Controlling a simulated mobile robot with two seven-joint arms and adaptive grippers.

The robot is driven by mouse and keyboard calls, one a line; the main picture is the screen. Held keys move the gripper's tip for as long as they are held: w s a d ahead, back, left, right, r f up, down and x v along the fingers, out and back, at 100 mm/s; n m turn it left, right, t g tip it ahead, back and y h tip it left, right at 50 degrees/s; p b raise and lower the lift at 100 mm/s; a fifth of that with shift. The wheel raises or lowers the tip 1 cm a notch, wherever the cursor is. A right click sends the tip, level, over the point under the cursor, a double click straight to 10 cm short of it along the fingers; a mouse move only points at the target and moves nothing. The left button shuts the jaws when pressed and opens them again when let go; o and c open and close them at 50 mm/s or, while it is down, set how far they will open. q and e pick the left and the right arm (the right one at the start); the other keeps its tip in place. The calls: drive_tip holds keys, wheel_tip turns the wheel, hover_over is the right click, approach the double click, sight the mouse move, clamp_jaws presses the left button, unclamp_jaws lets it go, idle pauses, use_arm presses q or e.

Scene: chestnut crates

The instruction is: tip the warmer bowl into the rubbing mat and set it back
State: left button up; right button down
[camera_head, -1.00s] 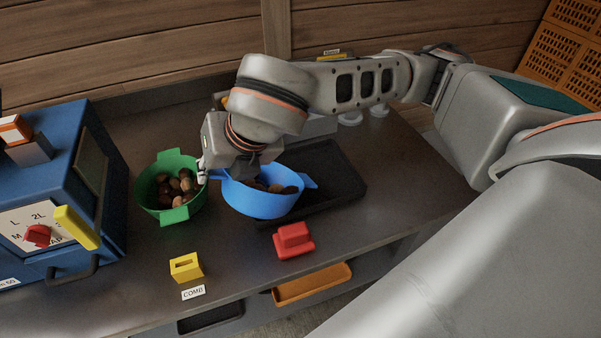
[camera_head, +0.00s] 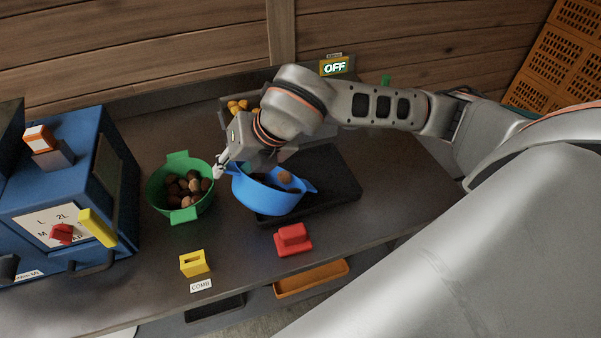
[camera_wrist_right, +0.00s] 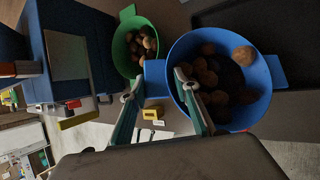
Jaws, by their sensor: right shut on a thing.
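A blue bowl (camera_head: 268,200) with brown chestnuts is at the front left of the black flat tray or mat (camera_head: 335,180), overlapping it in the head view. It looks a little tilted. In the right wrist view the blue bowl (camera_wrist_right: 225,118) holds several chestnuts. My right gripper (camera_head: 222,165) is shut on its left handle; its fingers (camera_wrist_right: 157,85) straddle that handle in the wrist view. Whether the bowl touches the surface below is unclear. The mat looks bare where it shows; my arm and the bowl hide part of it. My left gripper is not in view.
A green bowl (camera_head: 180,207) of chestnuts stands close on the left. A blue machine (camera_head: 75,190) is farther left. A yellow block (camera_head: 194,263) and a red block (camera_head: 293,240) lie in front. A container with orange pieces (camera_head: 238,107) and an OFF sign (camera_head: 335,68) are behind.

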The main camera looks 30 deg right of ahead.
drive_tip(key=shift+d+r+p, duration=0.15)
drive_tip(key=shift+d+p, duration=0.25)
drive_tip(key=shift+p, duration=0.7)
drive_tip(key=shift+w+d+y, duration=0.1)
drive_tip(key=shift+d+y, duration=0.05)
drive_tip(key=shift+y, duration=0.15)
use_arm(q)
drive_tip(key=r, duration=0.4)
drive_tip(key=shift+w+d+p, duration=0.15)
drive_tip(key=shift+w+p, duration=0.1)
drive_tip(key=shift+p, duration=0.05)
use_arm(e)
drive_tip(key=shift+d, duration=0.25)
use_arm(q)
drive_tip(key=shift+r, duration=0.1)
use_arm(e)
drive_tip(key=shift+w+d+y, duration=0.1)
drive_tip(key=shift+d+y, duration=0.1)
drive_tip(key=shift+y, duration=0.1)
drive_tip(key=shift+w+d, duration=0.1)
drive_tip(key=shift+d, duration=0.1)
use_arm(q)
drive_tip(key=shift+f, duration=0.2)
use_arm(e)
drive_tip(key=shift+r, duration=0.1)
